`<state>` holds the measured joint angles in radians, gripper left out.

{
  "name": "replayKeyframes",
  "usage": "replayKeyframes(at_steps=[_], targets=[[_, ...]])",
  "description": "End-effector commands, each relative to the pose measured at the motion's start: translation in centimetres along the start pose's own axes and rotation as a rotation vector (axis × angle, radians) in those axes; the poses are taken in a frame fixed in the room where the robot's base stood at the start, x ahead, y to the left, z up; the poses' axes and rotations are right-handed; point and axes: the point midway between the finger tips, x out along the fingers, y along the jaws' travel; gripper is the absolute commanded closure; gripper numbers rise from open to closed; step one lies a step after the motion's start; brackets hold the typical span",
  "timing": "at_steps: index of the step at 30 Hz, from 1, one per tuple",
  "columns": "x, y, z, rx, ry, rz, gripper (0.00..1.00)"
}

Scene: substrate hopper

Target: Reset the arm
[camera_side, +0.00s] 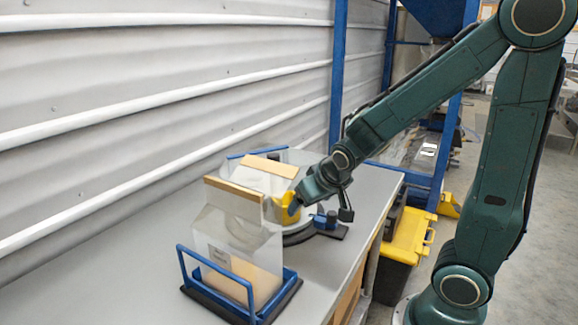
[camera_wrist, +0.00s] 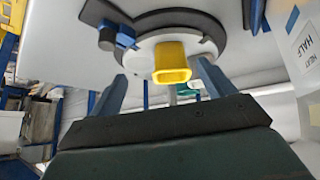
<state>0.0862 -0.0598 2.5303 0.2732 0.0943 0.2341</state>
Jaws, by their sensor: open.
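My gripper (camera_side: 298,205) is at the end of the green arm, low over the grey bench. In the wrist view its two blue-grey fingers (camera_wrist: 160,82) stand well apart, with nothing seen held between them. A yellow square-mouthed piece (camera_wrist: 172,62) shows just beyond and between the fingers; in the side view the yellow piece (camera_side: 284,208) is right beside the gripper. I cannot tell whether they touch. The yellow piece is at a round white disc (camera_wrist: 145,45) with a dark ring around it and a blue clamp-like part (camera_wrist: 118,36) on its edge.
Another bin (camera_side: 263,172) stands behind. The bench (camera_side: 110,290) is clear at front left. A ribbed wall runs along the left. A yellow-lidded box (camera_side: 408,236) is on the floor.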

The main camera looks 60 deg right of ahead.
Motion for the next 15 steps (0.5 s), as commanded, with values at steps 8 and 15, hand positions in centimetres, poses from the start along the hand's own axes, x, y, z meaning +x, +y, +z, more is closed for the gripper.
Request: replayKeyframes(at_steps=[8, 15], targets=[[-4.5, -1.0, 0.7, -0.047, -0.033, -0.076, 0.19], [-9.2, -1.9, 2.1, -0.115, -0.063, -0.157, 0.19]])
